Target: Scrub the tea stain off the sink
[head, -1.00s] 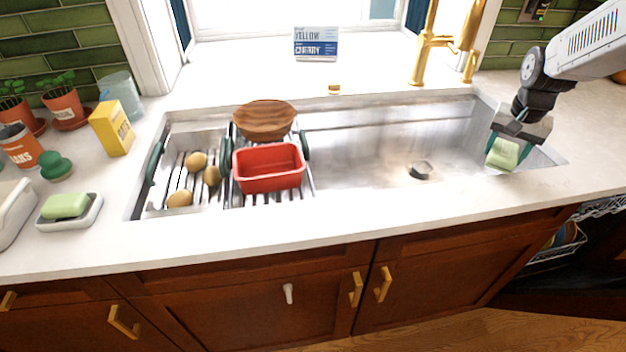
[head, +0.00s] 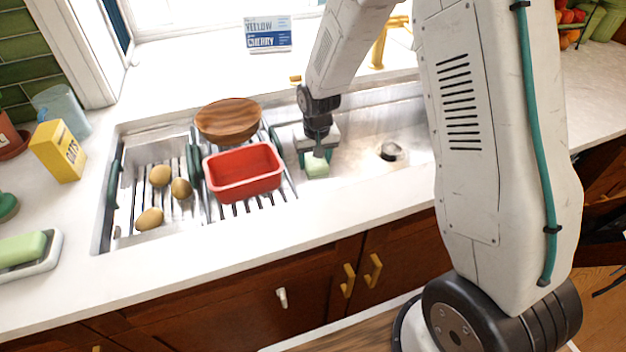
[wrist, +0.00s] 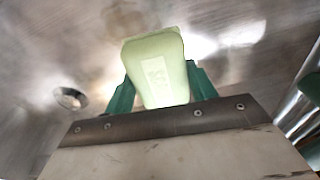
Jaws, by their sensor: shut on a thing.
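My gripper (head: 316,155) is shut on a pale green block (head: 317,168) and is low inside the steel sink (head: 362,128), just right of the red tub. In the wrist view the block (wrist: 157,72) has an embossed mark and sits between the green fingers of my gripper (wrist: 160,88). A faint brownish patch (wrist: 125,18) shows on the steel beyond the block in the wrist view. I cannot tell whether the block touches the steel. The drain (head: 391,151) is to the right; it also shows in the wrist view (wrist: 70,98).
A red tub (head: 243,172) and a wooden bowl (head: 228,121) stand on the rack in the sink's left part, with several potatoes (head: 160,176) beside them. A yellow box (head: 58,150) and a dish with a green bar (head: 22,249) stand on the left counter. My arm covers the sink's right end.

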